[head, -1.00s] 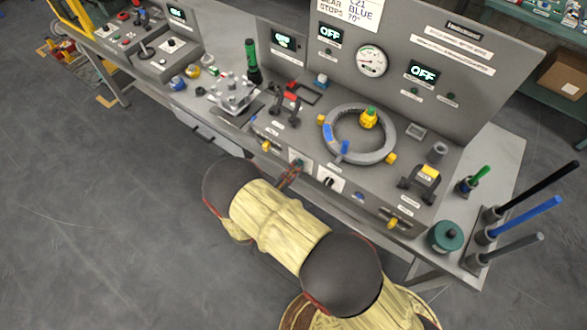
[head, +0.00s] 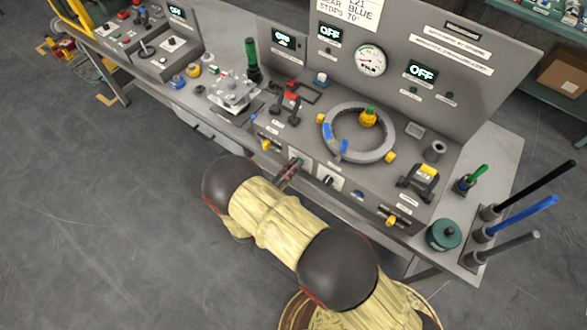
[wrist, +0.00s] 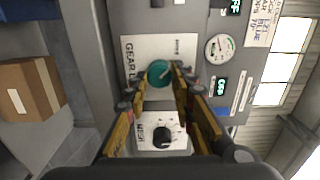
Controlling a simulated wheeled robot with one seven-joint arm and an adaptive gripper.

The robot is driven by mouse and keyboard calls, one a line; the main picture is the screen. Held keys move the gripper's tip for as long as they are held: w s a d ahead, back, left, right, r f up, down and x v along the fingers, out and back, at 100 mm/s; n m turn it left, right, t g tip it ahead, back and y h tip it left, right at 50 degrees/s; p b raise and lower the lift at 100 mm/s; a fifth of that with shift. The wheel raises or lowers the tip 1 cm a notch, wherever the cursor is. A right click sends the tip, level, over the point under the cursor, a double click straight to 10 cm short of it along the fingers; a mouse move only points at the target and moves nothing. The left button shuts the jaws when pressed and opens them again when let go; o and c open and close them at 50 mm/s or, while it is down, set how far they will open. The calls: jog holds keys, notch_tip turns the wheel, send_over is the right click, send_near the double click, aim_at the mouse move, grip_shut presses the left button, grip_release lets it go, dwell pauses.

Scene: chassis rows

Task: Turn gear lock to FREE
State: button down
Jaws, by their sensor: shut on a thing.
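The gear lock is a round teal knob (wrist: 159,73) on a white plate (wrist: 130,48) with partly hidden "GEAR L…" lettering. My gripper (wrist: 166,80) is shut on this knob, with a finger on either side of it in the wrist view. In the head view my gripper (head: 289,174) reaches the bench's front panel, where the fingers and arm hide most of the knob. Which way the knob points, and any FREE mark, cannot be made out.
A black knob (wrist: 162,137) on a white plate marked "MESH" sits beside the gear lock. A grey ring (head: 360,155) with blue and yellow parts lies on the bench top. Upright rods (head: 528,190) stand at the right end. The floor at left is open.

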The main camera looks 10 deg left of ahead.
jog(key=c, duration=1.5)
grip_release()
jog(key=v, duration=1.2)
